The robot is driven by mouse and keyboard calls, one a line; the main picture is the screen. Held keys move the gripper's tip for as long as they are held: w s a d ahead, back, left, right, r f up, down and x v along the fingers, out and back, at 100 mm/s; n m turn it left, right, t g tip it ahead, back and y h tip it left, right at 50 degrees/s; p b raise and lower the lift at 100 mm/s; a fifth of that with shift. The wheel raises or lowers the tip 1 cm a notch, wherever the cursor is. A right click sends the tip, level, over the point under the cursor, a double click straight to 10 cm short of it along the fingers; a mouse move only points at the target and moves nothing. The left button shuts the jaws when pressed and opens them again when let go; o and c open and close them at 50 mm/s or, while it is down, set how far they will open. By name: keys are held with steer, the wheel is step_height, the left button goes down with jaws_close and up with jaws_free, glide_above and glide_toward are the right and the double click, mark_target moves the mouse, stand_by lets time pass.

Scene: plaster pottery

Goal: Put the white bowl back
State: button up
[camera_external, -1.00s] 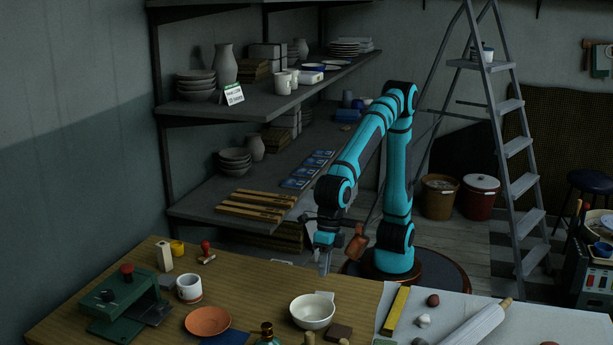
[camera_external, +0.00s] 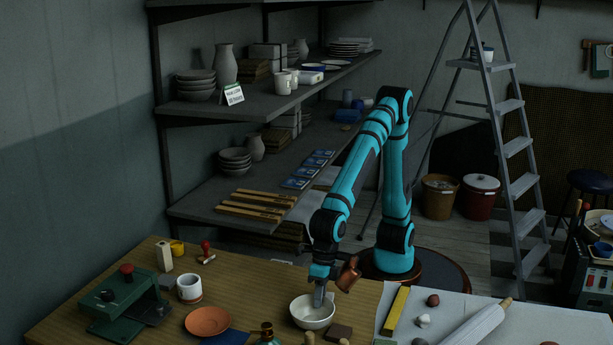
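The white bowl (camera_external: 303,318) stands upright on the wooden table, near its front edge in the picture. My gripper (camera_external: 319,299) points down at the bowl, with its tip over or inside the bowl's far rim. The fingers are small and dark here. I cannot tell whether they touch the rim or how far apart they are. The shelf unit (camera_external: 190,207) stands behind the table. Stacked grey bowls (camera_external: 235,160) sit on its lower board, and another bowl stack (camera_external: 196,86) sits on the upper board.
A terracotta dish (camera_external: 208,321), a white mug (camera_external: 189,289) and a green press (camera_external: 125,302) stand left of the bowl. A brown block (camera_external: 339,332) and a bottle (camera_external: 267,334) are close to it. A yellow bar (camera_external: 396,311) and rolling pin (camera_external: 478,325) lie right.

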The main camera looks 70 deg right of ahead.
jaws_close()
steer(key=shift+r, duration=0.1)
